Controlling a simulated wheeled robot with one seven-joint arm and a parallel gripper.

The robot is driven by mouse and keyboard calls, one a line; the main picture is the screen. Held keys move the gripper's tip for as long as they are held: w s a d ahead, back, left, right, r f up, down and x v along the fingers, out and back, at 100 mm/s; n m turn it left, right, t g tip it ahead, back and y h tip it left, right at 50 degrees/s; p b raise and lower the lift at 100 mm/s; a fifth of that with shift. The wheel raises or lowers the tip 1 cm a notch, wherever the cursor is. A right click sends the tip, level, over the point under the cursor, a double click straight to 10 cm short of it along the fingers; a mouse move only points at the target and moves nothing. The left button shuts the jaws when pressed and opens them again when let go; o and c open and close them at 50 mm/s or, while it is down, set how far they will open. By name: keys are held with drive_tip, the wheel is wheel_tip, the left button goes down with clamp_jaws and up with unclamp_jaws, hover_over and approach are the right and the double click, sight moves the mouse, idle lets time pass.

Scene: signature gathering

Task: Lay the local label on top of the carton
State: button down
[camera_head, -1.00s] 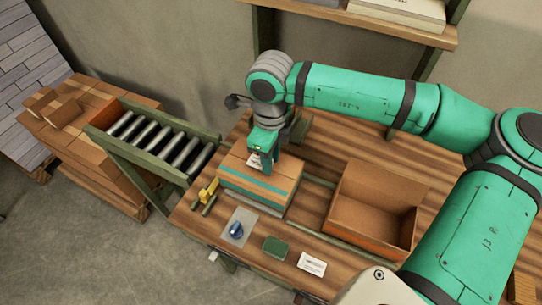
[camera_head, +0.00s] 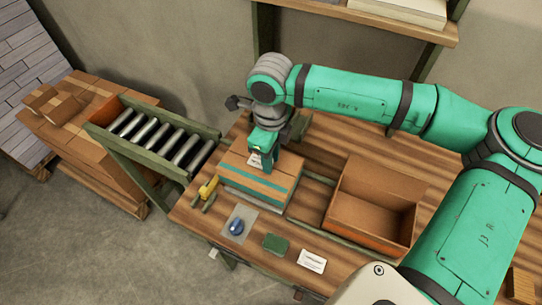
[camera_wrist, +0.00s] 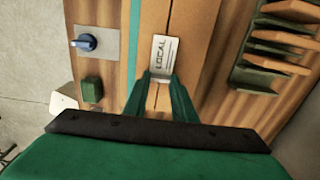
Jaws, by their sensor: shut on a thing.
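The local label (camera_wrist: 161,52) is a small white card printed "LOCAL". It lies between my gripper's two green fingers (camera_wrist: 162,84), which are shut on its near end. The carton (camera_head: 262,182) is a closed brown box with a teal stripe, standing on the table under my gripper (camera_head: 265,166). In the wrist view the label is over the carton top (camera_wrist: 199,40), near its centre seam. Its white edge also shows in the head view (camera_head: 255,161). I cannot tell whether the label touches the carton.
A blue knob on a grey plate (camera_head: 249,217), a green block (camera_head: 275,243) and a white card (camera_head: 311,261) lie along the table's front. An open empty box (camera_head: 371,211) stands to the right. A roller conveyor (camera_head: 160,137) is at the left. A yellow tool (camera_head: 209,187) lies beside the carton.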

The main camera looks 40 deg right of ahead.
drive_tip(key=c, duration=1.4)
unclamp_jaws()
wheel_tip(320, 180, up, 11)
drive_tip(key=shift+f, duration=0.1)
